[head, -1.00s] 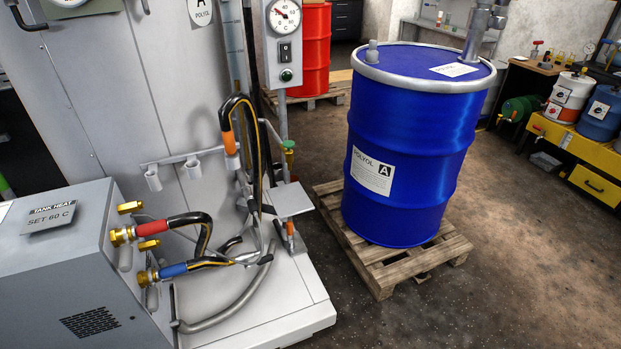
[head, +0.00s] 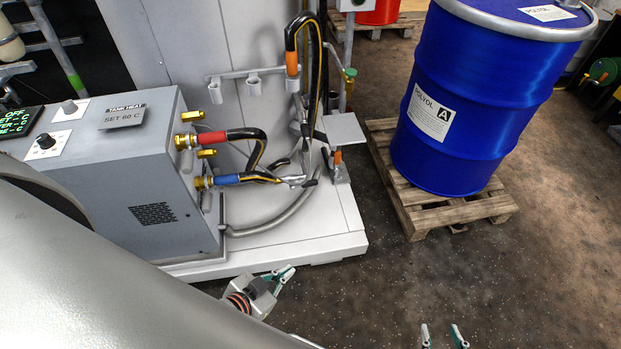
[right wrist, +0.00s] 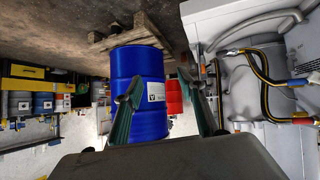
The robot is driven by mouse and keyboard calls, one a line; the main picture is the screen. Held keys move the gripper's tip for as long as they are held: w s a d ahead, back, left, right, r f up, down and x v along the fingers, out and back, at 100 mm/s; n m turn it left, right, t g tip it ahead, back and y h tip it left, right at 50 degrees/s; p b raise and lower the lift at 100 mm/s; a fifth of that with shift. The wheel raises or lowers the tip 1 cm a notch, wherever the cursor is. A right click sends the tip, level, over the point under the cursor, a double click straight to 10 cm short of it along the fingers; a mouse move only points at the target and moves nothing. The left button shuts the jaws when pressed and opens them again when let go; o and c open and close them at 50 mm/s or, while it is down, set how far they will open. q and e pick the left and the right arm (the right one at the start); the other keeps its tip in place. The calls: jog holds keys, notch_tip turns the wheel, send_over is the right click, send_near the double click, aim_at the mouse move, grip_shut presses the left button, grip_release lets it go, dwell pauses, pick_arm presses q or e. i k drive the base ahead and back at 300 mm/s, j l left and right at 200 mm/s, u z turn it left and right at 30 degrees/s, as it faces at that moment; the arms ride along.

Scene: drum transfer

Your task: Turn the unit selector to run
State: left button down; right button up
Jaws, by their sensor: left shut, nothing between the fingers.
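The grey tank heat unit (head: 155,200) stands at the left in the head view. On its top are a black knob on a white plate (head: 46,142) and a grey knob on another white plate (head: 69,106). Their lettering is too small to read, so I cannot tell which is the unit selector. A dark display (head: 17,121) with green text is cut by the left edge. My left gripper (head: 286,272) is shut and empty, low in front of the white base. My right gripper (head: 443,336) is open and empty at the bottom edge; its spread fingers also show in the right wrist view (right wrist: 168,100).
A blue polyol drum (head: 470,110) stands on a wooden pallet (head: 420,208) at the right. The floor in front is clear. My own arm covers the lower left.

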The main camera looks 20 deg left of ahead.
aim_at(69, 107)
jog(key=u, duration=2.2)
jog(key=i+j+z, duration=0.45)
jog(key=j, duration=0.25)
jog(key=i+j+z, duration=0.25)
jog(key=j, duration=0.15)
jog(key=k+l, duration=0.05)
jog(key=k, duration=0.05)
